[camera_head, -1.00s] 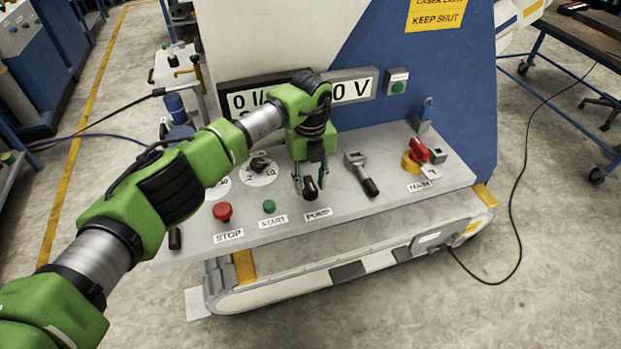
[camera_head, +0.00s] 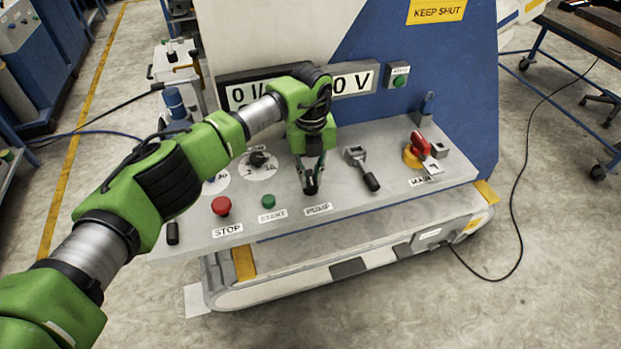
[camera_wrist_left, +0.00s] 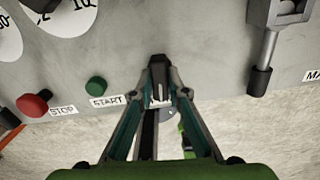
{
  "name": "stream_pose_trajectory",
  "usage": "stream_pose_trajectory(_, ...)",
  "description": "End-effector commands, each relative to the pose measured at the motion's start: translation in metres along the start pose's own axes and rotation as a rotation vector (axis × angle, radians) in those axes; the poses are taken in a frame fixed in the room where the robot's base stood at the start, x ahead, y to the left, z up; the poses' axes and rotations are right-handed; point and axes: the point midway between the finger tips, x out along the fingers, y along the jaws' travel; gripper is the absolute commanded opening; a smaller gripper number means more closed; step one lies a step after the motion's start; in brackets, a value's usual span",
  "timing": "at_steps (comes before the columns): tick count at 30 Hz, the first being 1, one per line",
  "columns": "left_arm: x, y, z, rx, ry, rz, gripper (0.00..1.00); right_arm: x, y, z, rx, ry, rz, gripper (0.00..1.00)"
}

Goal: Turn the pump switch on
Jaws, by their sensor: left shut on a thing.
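The pump switch (camera_head: 311,190) is a small black knob above the PUMP label (camera_head: 318,209) on the grey control panel. My left gripper (camera_head: 310,184) comes down from above and is shut on the pump switch. In the left wrist view the fingertips of my left gripper (camera_wrist_left: 160,92) sit on both sides of the black pump switch (camera_wrist_left: 158,66). The fingers hide part of the switch and the PUMP label in that view. My right gripper is in neither view.
On the panel, a red STOP button (camera_head: 221,206) and a green START button (camera_head: 268,201) lie left of the pump switch. A black-handled lever (camera_head: 371,181) and a red main switch (camera_head: 420,145) lie to the right. Dials stand behind the buttons.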

Motion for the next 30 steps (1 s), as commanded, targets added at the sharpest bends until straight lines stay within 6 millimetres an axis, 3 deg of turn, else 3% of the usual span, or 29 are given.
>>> stream_pose_trajectory(15,0.004,0.000,0.002,0.457,-0.005,0.000,0.00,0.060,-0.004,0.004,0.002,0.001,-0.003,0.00)
stream_pose_trajectory(30,0.002,0.000,0.002,0.932,-0.005,0.000,0.00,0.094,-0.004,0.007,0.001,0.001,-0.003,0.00)
